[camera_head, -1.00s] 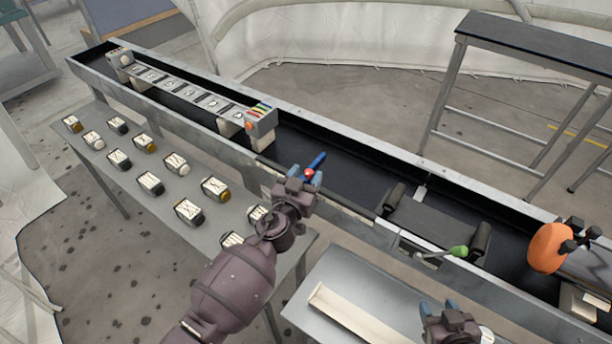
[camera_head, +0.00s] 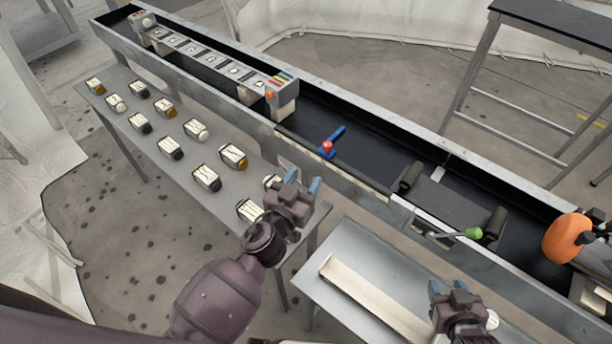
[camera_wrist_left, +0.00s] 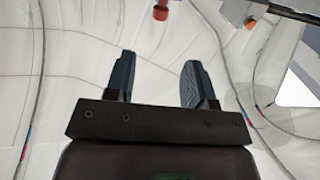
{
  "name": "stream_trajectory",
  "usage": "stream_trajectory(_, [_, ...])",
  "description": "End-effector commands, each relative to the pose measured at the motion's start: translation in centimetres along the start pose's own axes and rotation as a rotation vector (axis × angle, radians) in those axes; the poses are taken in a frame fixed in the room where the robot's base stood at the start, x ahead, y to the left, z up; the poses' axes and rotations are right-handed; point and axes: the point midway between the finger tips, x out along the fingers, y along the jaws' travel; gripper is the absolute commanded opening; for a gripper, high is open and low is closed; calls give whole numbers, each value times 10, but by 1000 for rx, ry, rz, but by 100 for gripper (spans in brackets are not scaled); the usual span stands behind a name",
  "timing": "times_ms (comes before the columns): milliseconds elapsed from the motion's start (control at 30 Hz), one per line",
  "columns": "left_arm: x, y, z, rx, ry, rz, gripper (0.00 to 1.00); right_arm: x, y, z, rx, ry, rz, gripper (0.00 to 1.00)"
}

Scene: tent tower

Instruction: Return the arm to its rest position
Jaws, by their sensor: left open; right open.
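My left gripper (camera_head: 302,188) is open and empty in the head view, above the right end of the table of small blocks, in front of the long trough. Its two blue fingertips stand apart. In the left wrist view its fingers (camera_wrist_left: 158,80) are apart with only pale tent fabric behind them. My right gripper (camera_head: 447,290) is open at the lower right, above the right-hand table. I see nothing between its fingers.
The long trough (camera_head: 375,170) crosses the view, holding a slotted rack (camera_head: 210,58), a blue lever with a red knob (camera_head: 328,148) and a green-handled roller unit (camera_head: 472,232). Several labelled blocks stand on the left table (camera_head: 150,105). A beige strip (camera_head: 370,298) lies on the right table. An orange object (camera_head: 567,238) is at far right.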

Motion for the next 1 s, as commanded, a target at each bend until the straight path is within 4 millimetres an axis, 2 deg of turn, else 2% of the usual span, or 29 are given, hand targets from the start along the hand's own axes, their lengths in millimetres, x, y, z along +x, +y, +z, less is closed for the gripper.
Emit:
stream_trajectory(433, [0,0,0,8,0,0,50,3,0,-5,-1,10,-2,50])
stream_trajectory(667, [0,-4,1,162,-20,-22,50,5,-1,-9,-3,18,-3,50])
stream_trajectory(800, [-1,-26,-6,225,-53,-74,50,5,-1,-9,-3,18,-3,50])
stream_trajectory(867, [-9,-40,-2,235,-88,-103,50,5,-1,-9,-3,17,-3,50])
stream_trajectory(1000, [-39,-74,15,224,-188,-160,50,4,0,-7,-2,14,-2,50])
